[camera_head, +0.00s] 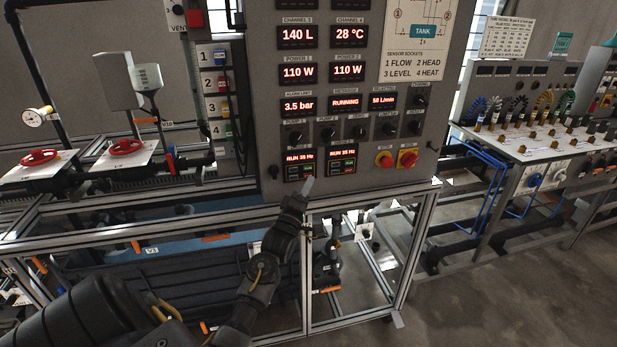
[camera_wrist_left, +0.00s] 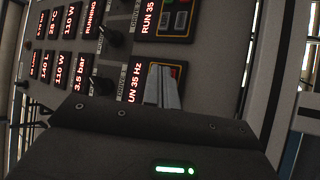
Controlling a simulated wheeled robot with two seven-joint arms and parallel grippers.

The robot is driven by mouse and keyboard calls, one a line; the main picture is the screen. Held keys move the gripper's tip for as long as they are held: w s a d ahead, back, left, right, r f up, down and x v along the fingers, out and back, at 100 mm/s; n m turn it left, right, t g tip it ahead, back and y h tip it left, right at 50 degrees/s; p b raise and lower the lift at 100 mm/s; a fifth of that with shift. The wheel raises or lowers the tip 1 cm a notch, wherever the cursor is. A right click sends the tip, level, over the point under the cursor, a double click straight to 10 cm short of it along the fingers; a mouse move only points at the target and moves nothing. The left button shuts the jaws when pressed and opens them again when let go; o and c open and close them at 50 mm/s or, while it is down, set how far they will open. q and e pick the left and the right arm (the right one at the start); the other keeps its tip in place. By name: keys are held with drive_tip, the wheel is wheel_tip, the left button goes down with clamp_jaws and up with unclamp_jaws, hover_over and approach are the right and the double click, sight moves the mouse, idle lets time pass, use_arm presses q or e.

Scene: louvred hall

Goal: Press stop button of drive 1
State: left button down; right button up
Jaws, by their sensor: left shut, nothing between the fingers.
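Drive 1 (camera_head: 299,160) is the left of two small black drive units low on the grey panel; its red display reads "RUN 35 Hz". In the left wrist view drive 1 (camera_wrist_left: 137,85) appears turned sideways, with its display lit. My left gripper (camera_head: 308,184) is shut and empty, its fingertips just at the lower right of drive 1. In the wrist view the closed fingers (camera_wrist_left: 162,86) cover most of drive 1's buttons; a bit of red shows by the fingertips. I cannot tell whether the tips touch. My right gripper is not in view.
Drive 2 (camera_head: 342,159) sits just right of drive 1 and also reads RUN. Black knobs (camera_head: 296,137) sit above. A metal frame rail (camera_head: 365,192) runs below the panel.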

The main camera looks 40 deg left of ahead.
use_arm(q)
drive_tip(key=shift+a, duration=0.1)
idle(0.7)
drive_tip(key=shift+w, duration=0.1)
drive_tip(key=shift+w+a, duration=0.2)
drive_tip(key=shift+a, duration=0.1)
drive_tip(key=shift+w+a, duration=0.2)
drive_tip(key=shift+a, duration=0.05)
idle(0.7)
drive_tip(key=shift+s, duration=0.1)
drive_tip(key=shift+s+d+p, duration=0.4)
drive_tip(key=shift+d, duration=0.25)
